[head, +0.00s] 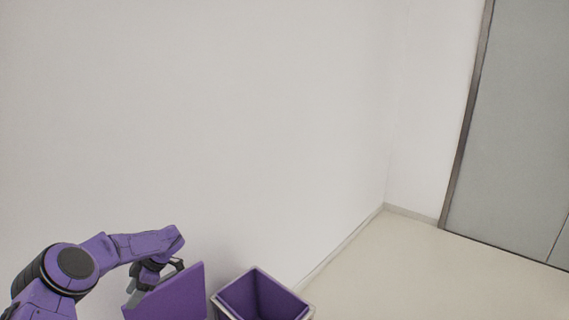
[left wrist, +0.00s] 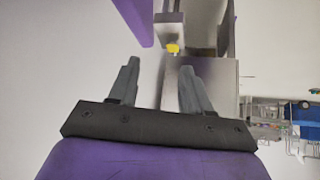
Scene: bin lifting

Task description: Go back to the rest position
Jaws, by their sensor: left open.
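My left arm comes in from the lower left of the head view. Its gripper (head: 152,277) is beside a slanted purple panel (head: 172,298), which hides part of it. In the left wrist view the two grey fingers of my left gripper (left wrist: 157,75) stand apart with nothing held between them. A bin (head: 262,296) with purple inner walls and a pale rim is right of the panel, cut off by the bottom edge of the head view. My right gripper is in neither view.
A white wall (head: 220,120) fills most of the head view. Pale floor (head: 420,270) is clear on the right, before a grey door (head: 515,130). In the left wrist view, a grey metal structure (left wrist: 222,82) with a yellow part (left wrist: 173,48) lies beyond the fingers.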

